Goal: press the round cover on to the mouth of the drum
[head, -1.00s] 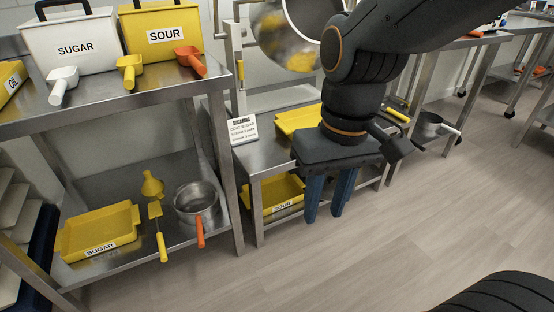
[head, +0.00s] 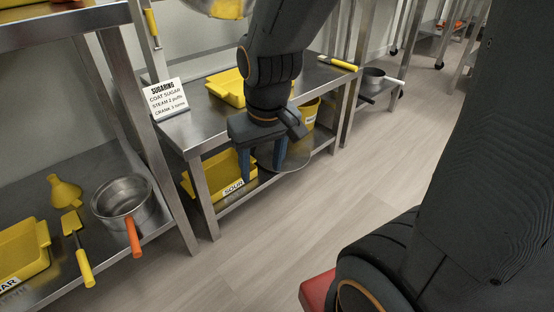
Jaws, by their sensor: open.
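A see-through grey round disc (head: 308,157), which looks like the round cover, shows behind and right of my gripper, near the lower shelf of the middle bench. My gripper (head: 262,166) points down in front of the bench's front edge. Its two blue fingers are apart with nothing clearly held between them. The right finger overlaps the left part of the disc; I cannot tell whether they touch. The drum (head: 222,9) shows only as a shiny, yellowish lower edge at the top of the picture. Its mouth is out of view or hidden by my arm.
The middle bench holds a sugaring sign (head: 165,98) and a yellow tray (head: 228,87). A SOUR tray (head: 214,181) lies on its lower shelf, with a yellow bin (head: 304,113) further right. A pot (head: 124,203) stands on the left rack. The floor in front is clear.

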